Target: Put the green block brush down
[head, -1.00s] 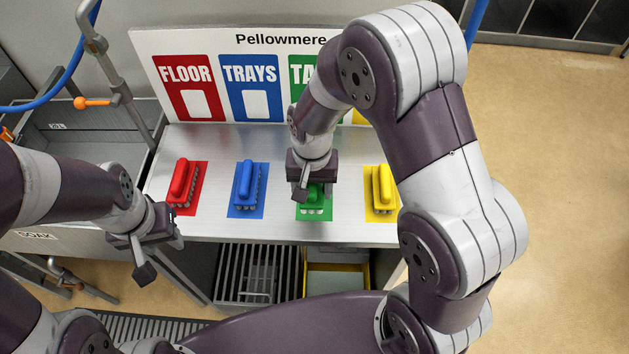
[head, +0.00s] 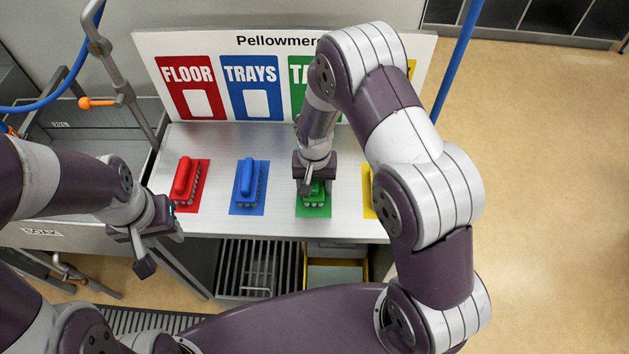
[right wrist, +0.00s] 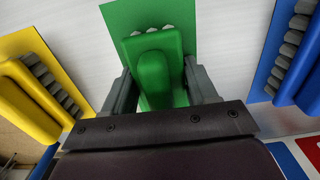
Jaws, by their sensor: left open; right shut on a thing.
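The green block brush (head: 315,196) is at the green mat (head: 312,212) on the metal shelf, bristles down. It also shows in the right wrist view (right wrist: 157,62), over the green mat (right wrist: 178,14). My right gripper (head: 314,184) is shut on its handle from above, with one finger on each side. Whether the bristles touch the mat is hard to tell. My left gripper (head: 150,250) is open and empty, left of the shelf's front edge.
A red brush (head: 183,178) and a blue brush (head: 247,178) stand on their own mats to the left. A yellow brush (right wrist: 35,105) is mostly hidden behind my right arm in the head view. A labelled board (head: 250,90) stands behind the shelf.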

